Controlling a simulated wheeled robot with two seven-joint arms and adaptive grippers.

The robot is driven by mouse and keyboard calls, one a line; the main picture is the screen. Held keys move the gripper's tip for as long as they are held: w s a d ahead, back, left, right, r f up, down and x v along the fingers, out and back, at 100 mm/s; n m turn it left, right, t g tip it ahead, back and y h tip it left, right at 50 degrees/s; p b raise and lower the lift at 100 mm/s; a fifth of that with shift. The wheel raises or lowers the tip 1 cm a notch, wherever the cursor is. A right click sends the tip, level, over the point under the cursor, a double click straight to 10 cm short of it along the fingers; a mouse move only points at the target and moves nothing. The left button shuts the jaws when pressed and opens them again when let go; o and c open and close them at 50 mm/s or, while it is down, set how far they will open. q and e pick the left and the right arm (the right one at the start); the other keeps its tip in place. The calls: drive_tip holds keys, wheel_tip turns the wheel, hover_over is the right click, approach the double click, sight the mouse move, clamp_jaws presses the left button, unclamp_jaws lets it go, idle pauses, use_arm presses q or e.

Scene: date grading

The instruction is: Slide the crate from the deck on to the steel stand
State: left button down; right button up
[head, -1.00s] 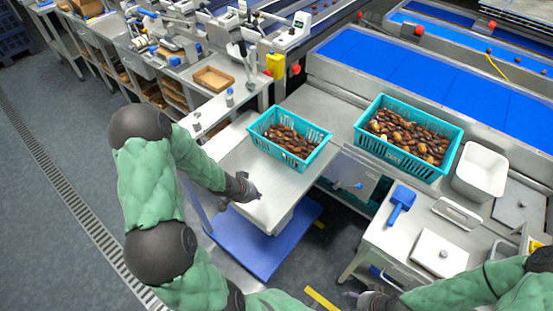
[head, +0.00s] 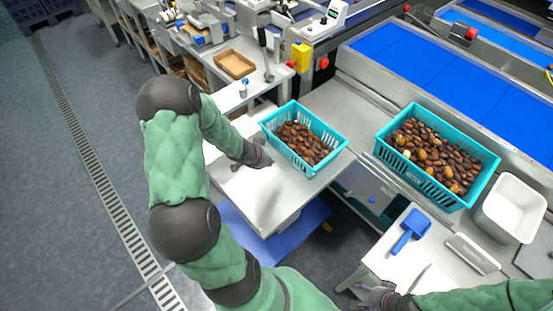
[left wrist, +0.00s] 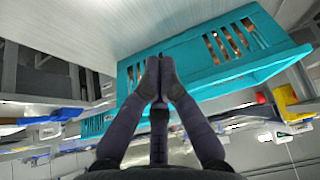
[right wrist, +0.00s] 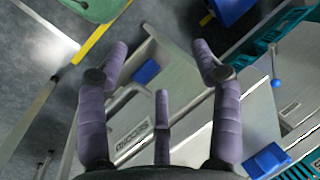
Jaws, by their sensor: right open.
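A turquoise crate (head: 329,138) of brown dates sits upright at the far side of the steel stand (head: 240,185), by the deck (head: 345,100). I cannot tell whether part of it still rests on the deck. My left gripper (head: 262,158) is low over the stand, close to the crate's near left side. In the left wrist view its fingertips (left wrist: 160,68) meet in front of the crate's slotted wall (left wrist: 205,62); contact is unclear. My right gripper (head: 376,296) is open and empty near the lower edge, also seen in the right wrist view (right wrist: 160,65).
A second turquoise crate of dates (head: 480,190) stands on the deck to the right, beside a white tub (head: 512,208). A blue scoop (head: 411,230) lies on a side table (head: 395,262). The stand's near top is clear. A blue conveyor (head: 440,80) runs behind.

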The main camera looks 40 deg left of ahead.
use_arm(q)
drive_tip(key=b+x, duration=0.4)
drive_tip(key=x, duration=0.4)
drive_tip(key=shift+d+f, duration=0.1)
drive_tip(key=shift+f, duration=0.1)
drive_tip(key=w, duration=0.3)
drive_tip(key=shift+w, duration=0.6)
